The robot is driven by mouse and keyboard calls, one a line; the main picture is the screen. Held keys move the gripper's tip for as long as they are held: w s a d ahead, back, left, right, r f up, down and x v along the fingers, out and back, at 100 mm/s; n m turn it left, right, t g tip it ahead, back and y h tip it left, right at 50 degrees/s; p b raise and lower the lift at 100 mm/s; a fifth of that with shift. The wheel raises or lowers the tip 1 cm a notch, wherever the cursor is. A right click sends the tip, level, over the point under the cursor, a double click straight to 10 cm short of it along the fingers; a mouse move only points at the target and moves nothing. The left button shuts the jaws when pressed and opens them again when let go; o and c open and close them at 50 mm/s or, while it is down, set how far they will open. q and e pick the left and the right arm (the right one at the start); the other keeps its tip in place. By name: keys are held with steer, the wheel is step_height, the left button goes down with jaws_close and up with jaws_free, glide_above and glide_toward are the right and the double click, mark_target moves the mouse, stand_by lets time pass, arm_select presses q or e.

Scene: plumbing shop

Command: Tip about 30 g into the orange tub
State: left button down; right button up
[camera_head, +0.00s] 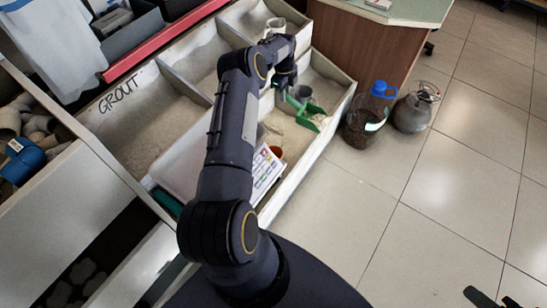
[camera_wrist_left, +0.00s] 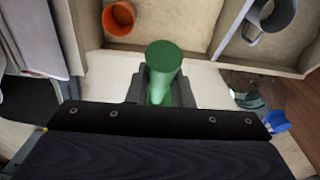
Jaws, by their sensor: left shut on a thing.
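My left gripper (camera_head: 285,88) is shut on a green scoop (camera_head: 307,112) and holds it over the right-hand part of the sand-coloured bin. In the left wrist view the scoop's round green handle (camera_wrist_left: 164,58) sits between the fingers of the left gripper (camera_wrist_left: 163,88). The scoop's load cannot be made out clearly. The wrist view shows the tub (camera_wrist_left: 118,16) at upper left. Dark tips at the bottom right corner seem to be my right gripper (camera_head: 494,298).
Low dividers and a white rim bound the bin. A blue-capped jug (camera_head: 368,112) and a grey canister (camera_head: 413,112) stand on the floor.

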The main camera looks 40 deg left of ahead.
arm_select(q)
steer(key=s+a+r+m+b, duration=0.1)
steer(key=s+a, duration=0.3)
steer(key=a, duration=0.3)
steer(key=s+a+m+b, duration=0.1)
steer(key=s+a, duration=0.3)
steer(key=a, duration=0.4)
steer(key=shift+a+r+m+y+b, duration=0.25)
steer(key=shift+r+m+y+b, duration=0.05)
steer(key=shift+r+m+b, duration=0.1)
